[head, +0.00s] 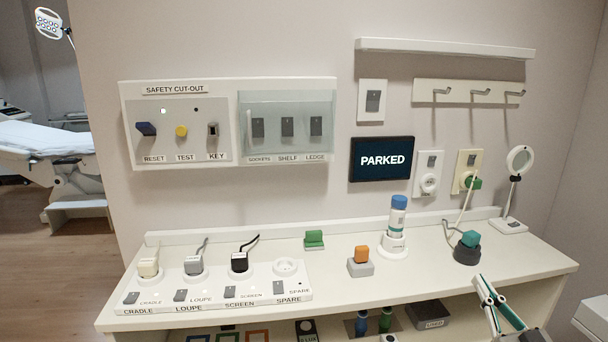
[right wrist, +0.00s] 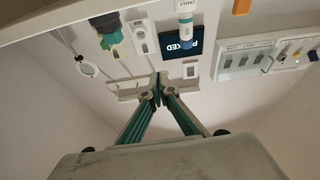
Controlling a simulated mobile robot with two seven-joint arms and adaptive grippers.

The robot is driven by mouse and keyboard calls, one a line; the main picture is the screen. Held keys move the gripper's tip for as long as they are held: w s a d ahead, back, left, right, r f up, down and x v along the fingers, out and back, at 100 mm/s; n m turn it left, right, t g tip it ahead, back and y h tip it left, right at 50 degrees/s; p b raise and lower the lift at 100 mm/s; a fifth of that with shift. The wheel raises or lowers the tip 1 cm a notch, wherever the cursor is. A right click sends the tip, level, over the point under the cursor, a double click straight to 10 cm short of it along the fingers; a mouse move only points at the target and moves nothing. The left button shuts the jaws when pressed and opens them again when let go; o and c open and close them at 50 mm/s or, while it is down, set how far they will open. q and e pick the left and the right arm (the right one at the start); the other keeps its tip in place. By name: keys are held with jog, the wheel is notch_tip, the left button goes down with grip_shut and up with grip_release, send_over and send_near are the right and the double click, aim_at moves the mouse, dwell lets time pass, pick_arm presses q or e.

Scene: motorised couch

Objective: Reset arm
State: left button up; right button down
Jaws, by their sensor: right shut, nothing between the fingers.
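My right gripper (head: 482,281) is over the front right of the white counter (head: 400,297), its fingers converging to a point. In the right wrist view its green fingers meet at the tips (right wrist: 160,85) with nothing between them. My left gripper is not in view. On the wall, the safety cut-out panel (head: 183,105) carries a dark blue RESET knob (head: 146,129), a yellow TEST button (head: 181,131) and a KEY switch (head: 213,130). A dark display (head: 382,159) reads PARKED.
A socket strip (head: 215,300) with several plugs lies at the counter's left. An orange block on a grey base (head: 361,261), a blue-capped bottle (head: 397,218), a teal plug on a dark base (head: 467,248) and a magnifier lamp (head: 518,165) stand further right. Hooks (head: 474,93) hang above.

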jog(key=s+a+f+g, duration=0.2)
jog(key=a+f, duration=0.1)
jog(key=f, duration=0.6)
jog(key=s+a+f+g, duration=0.2)
jog(key=a+f, duration=0.1)
jog(key=f, duration=0.6)
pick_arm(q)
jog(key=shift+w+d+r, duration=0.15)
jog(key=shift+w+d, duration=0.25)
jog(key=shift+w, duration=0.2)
pick_arm(e)
jog(key=s+a+f+n+g+y, duration=0.1)
jog(key=s+a+f+n+g, duration=0.1)
jog(key=s+a+f, duration=0.5)
jog(key=s+a+f+n+g, duration=0.1)
jog(key=s+a+f+g, duration=0.4)
jog(key=f, duration=0.7)
jog(key=s+a, duration=0.2)
jog(key=s, duration=0.2)
jog(key=shift+a+n+y, duration=0.3)
jog(key=shift+n+y, duration=0.1)
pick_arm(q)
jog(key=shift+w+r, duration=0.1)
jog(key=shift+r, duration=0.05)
